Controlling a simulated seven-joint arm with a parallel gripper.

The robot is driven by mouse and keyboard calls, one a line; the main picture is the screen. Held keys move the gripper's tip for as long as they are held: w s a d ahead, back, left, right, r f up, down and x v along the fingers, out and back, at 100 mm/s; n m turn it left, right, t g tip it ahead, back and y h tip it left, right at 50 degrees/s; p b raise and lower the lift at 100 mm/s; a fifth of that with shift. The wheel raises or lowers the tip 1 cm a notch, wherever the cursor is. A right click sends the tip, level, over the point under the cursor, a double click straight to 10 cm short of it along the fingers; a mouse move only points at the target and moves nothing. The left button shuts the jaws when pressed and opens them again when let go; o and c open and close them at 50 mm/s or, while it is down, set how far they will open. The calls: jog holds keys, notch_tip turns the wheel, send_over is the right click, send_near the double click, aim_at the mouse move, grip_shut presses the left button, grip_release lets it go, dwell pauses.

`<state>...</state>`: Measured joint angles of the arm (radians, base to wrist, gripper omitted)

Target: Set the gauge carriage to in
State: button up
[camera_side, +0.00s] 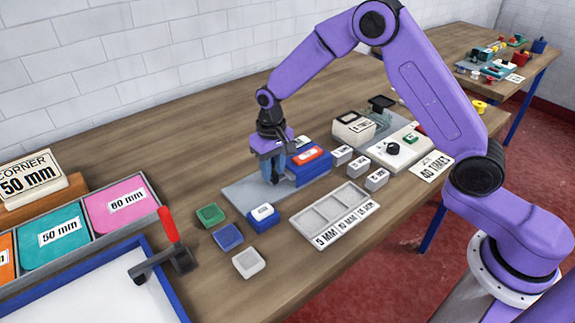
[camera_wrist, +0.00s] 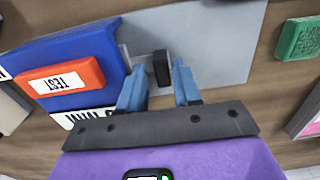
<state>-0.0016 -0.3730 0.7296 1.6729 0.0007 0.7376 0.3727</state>
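In the side view my gripper (camera_side: 273,174) points down over a grey plate (camera_side: 240,195), beside a blue block with a red-orange top part (camera_side: 307,156). In the wrist view the blue body (camera_wrist: 85,50) is at the left, and the orange part (camera_wrist: 66,78) carries a label. A small black upright piece (camera_wrist: 161,68) on a light grey mount stands beside the blue body; it may be the gauge carriage. My blue fingers (camera_wrist: 159,76) are apart, with the black piece between or just beyond their tips. Gaps show on both sides of it. My gripper hides this piece in the side view.
Green (camera_side: 210,215), blue (camera_side: 228,236) and white (camera_side: 248,262) small blocks lie in front of the plate. A grey tray (camera_side: 322,222) with size labels is front right. Small white labelled blocks (camera_side: 342,154) stand right of the blue body. A red-handled lever (camera_side: 168,225) is left.

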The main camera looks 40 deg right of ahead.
jog(key=shift+d+f, duration=0.1)
jog(key=shift+d, duration=0.15)
jog(key=a, duration=0.8)
notch_tip(320, 180, up, 17)
jog(key=s+d+n, duration=0.4)
jog(key=s, duration=0.8)
jog(key=s+d+n, duration=0.4)
jog(key=s, duration=0.8)
jog(key=shift+s+d+f+n, duration=0.15)
jog(key=shift+s+d+n, duration=0.1)
jog(key=shift+s+n, duration=0.15)
jog(key=shift+w, duration=0.1)
